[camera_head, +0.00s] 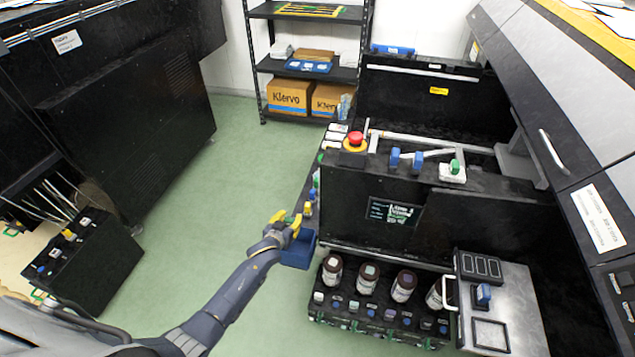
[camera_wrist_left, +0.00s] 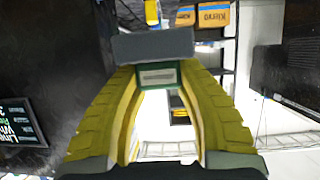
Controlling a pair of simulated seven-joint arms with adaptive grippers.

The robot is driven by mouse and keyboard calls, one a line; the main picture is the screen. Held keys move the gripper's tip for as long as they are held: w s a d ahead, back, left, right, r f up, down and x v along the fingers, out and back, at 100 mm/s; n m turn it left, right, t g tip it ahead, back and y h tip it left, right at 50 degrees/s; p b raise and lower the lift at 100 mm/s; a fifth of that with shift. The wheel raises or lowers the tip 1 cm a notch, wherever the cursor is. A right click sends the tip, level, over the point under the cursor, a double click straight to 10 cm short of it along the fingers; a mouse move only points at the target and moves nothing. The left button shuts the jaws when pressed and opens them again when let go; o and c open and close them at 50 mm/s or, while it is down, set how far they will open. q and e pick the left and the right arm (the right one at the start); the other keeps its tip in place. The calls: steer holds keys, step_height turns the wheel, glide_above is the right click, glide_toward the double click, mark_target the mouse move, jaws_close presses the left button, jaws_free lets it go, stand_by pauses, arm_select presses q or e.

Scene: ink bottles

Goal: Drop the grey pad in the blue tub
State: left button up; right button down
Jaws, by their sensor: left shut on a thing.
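My left gripper (camera_head: 288,222) has yellow fingers and is over the upper left edge of the blue tub (camera_head: 298,251) in the head view. In the left wrist view the same gripper (camera_wrist_left: 160,70) is shut on the grey pad (camera_wrist_left: 152,43), a flat grey block across the fingertips. A green piece with a pale label (camera_wrist_left: 160,75) shows between the fingers, just below the pad. I cannot make out the pad in the head view. The tub's inside is partly hidden by the gripper. My right gripper is not in view.
A black machine (camera_head: 365,210) stands right of the tub. A black rack (camera_head: 375,320) with several brown ink bottles (camera_head: 368,278) is at the lower right. Shelves with Klervo boxes (camera_head: 290,96) stand at the back. The green floor (camera_head: 215,190) left of the tub is clear.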

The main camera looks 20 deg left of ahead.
arm_select(q)
steer(key=shift+f, duration=1.1)
steer(key=o, duration=1.3)
steer(key=shift+c, duration=0.2)
steer(key=v, duration=1.2)
steer(key=shift+r, duration=0.1)
